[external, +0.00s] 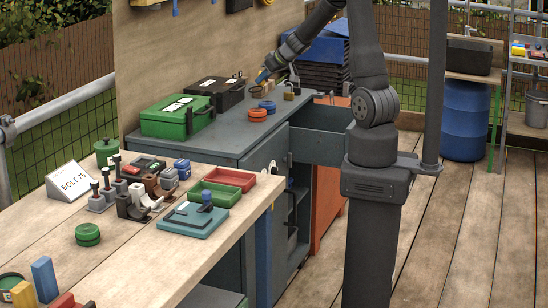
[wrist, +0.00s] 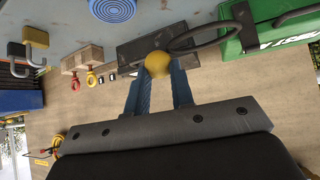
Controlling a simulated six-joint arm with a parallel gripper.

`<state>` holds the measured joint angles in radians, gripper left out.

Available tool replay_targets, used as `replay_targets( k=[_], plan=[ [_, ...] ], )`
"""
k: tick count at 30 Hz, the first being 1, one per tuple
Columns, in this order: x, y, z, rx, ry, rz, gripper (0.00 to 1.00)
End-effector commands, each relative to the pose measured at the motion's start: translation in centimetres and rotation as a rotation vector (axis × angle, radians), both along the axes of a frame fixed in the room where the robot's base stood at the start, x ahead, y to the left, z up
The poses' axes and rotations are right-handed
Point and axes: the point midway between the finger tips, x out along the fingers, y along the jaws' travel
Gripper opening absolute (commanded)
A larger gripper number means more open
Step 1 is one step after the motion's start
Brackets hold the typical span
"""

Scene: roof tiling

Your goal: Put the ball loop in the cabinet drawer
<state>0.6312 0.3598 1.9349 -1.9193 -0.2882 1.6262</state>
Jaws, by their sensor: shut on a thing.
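My gripper (external: 262,76) is above the back of the grey cabinet top (external: 236,140), beside the black case. In the wrist view, its two blue fingers (wrist: 165,88) are closed on a yellow ball (wrist: 158,65), which I take to be the ball loop. A dark loop (wrist: 200,32) shows beside the ball; I cannot tell whether it belongs to it or to a case. The ball is not clear in the external view. The cabinet drawer (external: 318,146) appears pulled out at the cabinet's right side; its inside is mostly hidden.
A green case (external: 178,117) and a black case (external: 217,92) stand on the cabinet top. A wooden bench (external: 150,262) with tools stands in front.

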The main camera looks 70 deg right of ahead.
Motion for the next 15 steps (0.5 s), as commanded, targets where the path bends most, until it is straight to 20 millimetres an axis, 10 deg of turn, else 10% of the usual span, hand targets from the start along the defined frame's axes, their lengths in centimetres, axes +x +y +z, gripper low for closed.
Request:
replay_targets(
  k=[15],
  plan=[
    [3.3,2.0,-3.2,0.002,0.000,-0.021,0.00]
  ],
)
